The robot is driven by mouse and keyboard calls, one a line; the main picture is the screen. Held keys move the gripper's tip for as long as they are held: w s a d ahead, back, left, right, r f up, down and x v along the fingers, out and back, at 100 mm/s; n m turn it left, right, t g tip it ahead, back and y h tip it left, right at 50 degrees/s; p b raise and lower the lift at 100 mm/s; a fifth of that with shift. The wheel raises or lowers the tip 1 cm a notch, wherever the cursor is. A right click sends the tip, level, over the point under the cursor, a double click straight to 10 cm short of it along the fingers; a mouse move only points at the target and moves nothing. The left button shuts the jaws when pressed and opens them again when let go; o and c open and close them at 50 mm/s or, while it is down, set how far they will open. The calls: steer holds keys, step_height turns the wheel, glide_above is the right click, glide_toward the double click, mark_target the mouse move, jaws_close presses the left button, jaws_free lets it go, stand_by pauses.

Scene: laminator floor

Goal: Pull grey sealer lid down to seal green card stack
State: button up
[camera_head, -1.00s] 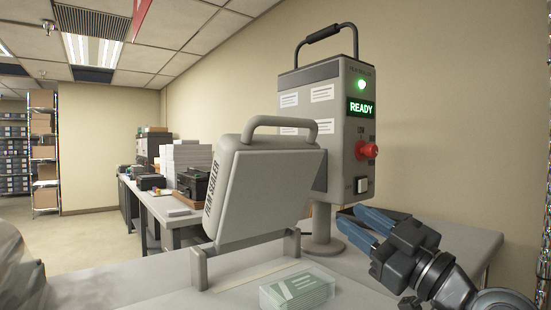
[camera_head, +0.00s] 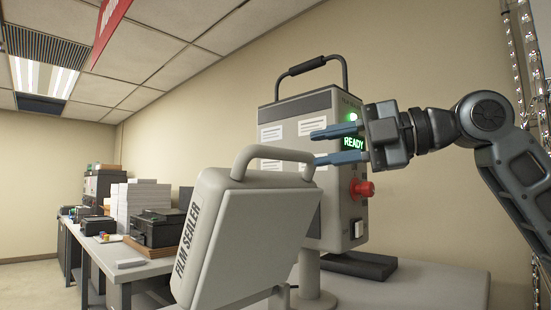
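The grey sealer lid (camera_head: 243,241), marked FILM SEALER, stands raised and tilted up. Its bar handle (camera_head: 272,153) runs along the top edge. My gripper (camera_head: 313,147) is open, with two blue fingers pointing left, one above the other. In the picture the fingertips lie just right of the handle's right end, and the lower fingertip is close to it. I cannot tell whether they touch, and nothing shows between the fingers. The green card stack is out of view below the frame.
The grey control box (camera_head: 291,190) behind the lid shows a lit READY sign (camera_head: 353,142), a red button (camera_head: 362,188) and a carry handle (camera_head: 312,68). A side table (camera_head: 128,249) with printers and white stacks stands at the left.

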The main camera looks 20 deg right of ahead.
mark_target(290, 155)
steer(key=shift+p+x, duration=0.95)
steer(key=shift+x, duration=2.9)
steer(key=shift+c, duration=0.5)
jaws_close()
steer(key=shift+f, duration=0.1)
